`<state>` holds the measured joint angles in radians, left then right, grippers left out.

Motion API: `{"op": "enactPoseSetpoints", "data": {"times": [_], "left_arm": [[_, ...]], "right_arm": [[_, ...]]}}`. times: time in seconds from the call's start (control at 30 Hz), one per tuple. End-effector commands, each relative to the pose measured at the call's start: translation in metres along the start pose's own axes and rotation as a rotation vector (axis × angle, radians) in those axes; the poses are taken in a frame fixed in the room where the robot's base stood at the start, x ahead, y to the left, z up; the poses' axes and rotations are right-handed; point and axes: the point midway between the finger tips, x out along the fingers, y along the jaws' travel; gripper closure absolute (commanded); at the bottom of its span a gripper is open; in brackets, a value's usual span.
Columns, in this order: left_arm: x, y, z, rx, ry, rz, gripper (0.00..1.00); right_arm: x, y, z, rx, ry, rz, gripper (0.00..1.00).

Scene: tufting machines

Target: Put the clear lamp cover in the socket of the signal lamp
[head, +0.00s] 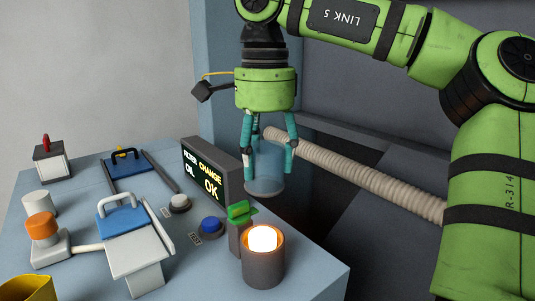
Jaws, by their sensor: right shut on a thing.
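My right gripper (268,148) points straight down and is shut on the clear lamp cover (266,176), a transparent upright cylinder between its teal fingers. The cover hangs in the air behind the signal lamp and beside the right end of the display box. The signal lamp (263,268) is a dark grey cylinder at the front right of the table, with an open top. A lit, whitish bulb (263,239) glows inside its orange-lit socket. My left gripper is not in view.
A display box (205,171) reading "FILTER CHANGE" and "OIL OK" stands left of the cover. A green-topped post (238,212) stands close behind the lamp. Blue (210,226) and white (180,203) buttons, an orange knob (41,227) and a blue-handled clamp (122,219) lie left. A ribbed hose (370,174) runs behind.

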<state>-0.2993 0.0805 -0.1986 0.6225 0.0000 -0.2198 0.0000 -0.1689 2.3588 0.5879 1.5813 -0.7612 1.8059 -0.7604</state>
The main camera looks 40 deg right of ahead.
Motion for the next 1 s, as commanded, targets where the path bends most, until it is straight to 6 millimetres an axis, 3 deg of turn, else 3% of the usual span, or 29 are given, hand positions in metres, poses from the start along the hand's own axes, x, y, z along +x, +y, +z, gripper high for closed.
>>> {"op": "enactPoseSetpoints", "data": {"times": [0.6, 1.0], "left_arm": [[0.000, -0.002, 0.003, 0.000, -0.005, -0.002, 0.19], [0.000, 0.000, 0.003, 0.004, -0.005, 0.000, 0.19]], "right_arm": [[0.060, 0.000, -0.001, 0.000, -0.001, 0.000, 0.74], [0.068, 0.000, -0.001, 0.001, -0.001, -0.001, 0.74]]}}
